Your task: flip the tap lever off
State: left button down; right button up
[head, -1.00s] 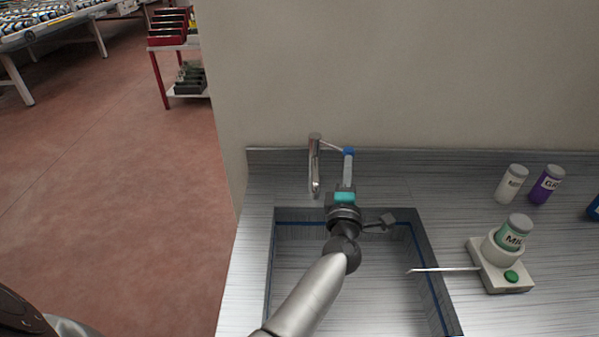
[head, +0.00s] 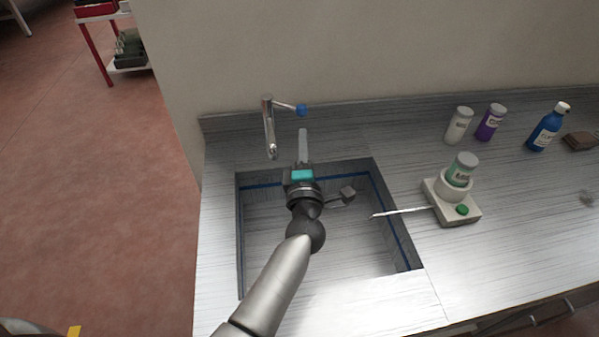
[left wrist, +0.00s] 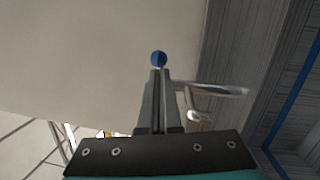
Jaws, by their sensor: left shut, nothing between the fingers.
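The tap (head: 269,128) is a chrome spout standing behind the sink (head: 420,252). Its lever is a thin rod pointing right, ending in a blue knob (head: 301,110). My left gripper (head: 303,132) is shut and empty, its fingers reaching over the sink's back edge. In the head view the fingertips lie just below the blue knob, with a small gap. In the left wrist view the shut fingers (left wrist: 158,75) point at the blue knob (left wrist: 158,59), and the spout (left wrist: 212,92) is to their right. My right gripper is not in view.
A dispenser base (head: 452,203) with a green button, a jar and a thin nozzle stands right of the sink. A white bottle (head: 458,125), a purple bottle (head: 490,122) and a blue bottle (head: 547,127) stand near the wall (head: 380,45). Counter between them is clear.

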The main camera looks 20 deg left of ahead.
pick_arm(q)
jog(key=v, duration=1)
jog(key=shift+s+p, duration=0.2)
jog(key=shift+p, duration=0.25)
